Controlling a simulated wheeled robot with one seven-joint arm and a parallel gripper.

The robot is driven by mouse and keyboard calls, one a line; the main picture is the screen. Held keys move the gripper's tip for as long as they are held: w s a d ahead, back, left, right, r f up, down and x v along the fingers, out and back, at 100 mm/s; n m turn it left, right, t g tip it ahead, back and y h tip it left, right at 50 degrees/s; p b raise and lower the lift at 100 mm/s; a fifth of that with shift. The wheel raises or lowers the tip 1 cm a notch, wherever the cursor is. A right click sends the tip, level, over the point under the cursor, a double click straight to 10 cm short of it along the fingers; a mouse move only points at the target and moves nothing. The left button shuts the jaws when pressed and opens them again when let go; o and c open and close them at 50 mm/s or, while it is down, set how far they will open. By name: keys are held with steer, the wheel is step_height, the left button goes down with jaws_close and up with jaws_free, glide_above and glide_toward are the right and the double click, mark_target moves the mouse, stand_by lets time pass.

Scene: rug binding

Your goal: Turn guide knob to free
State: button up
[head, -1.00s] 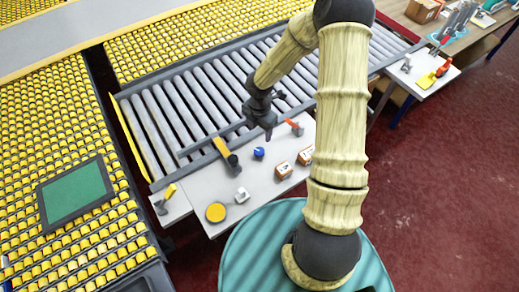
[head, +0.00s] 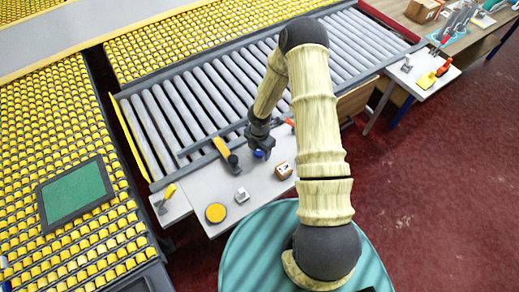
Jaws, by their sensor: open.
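A small round blue knob (head: 259,154) stands on the light grey work table (head: 228,187), in front of the roller conveyor. I take it for the guide knob; no marking on it is readable. My gripper (head: 262,148) is open and points down right at the blue knob, covering part of it. I cannot tell whether its fingers are around the knob or only above it, or whether they touch it.
A yellow-and-dark lever (head: 226,153) is left of the knob. A white block (head: 242,195), a yellow disc (head: 216,212) and a brown box (head: 283,171) lie nearer. A red-handled part (head: 290,122) shows behind my arm. The roller conveyor (head: 165,120) runs behind.

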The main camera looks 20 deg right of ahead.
steer(key=c, duration=1)
steer(key=shift+m+b, duration=0.3)
steer(key=shift+m, duration=0.2)
steer(key=m+b, duration=0.1)
steer(key=m, duration=0.2)
steer(key=shift+m+b, duration=0.3)
steer(key=m+b, duration=0.1)
steer(key=m, duration=0.4)
steer(key=shift+b, duration=0.4)
steer(key=m+b, duration=0.2)
steer(key=m, duration=0.5)
steer(key=shift+m, duration=0.3)
steer(key=m+b, duration=0.1)
steer(key=m, duration=0.5)
steer(key=shift+r+m+b, duration=0.1)
steer(key=shift+m+b, duration=0.2)
steer(key=shift+m, duration=0.1)
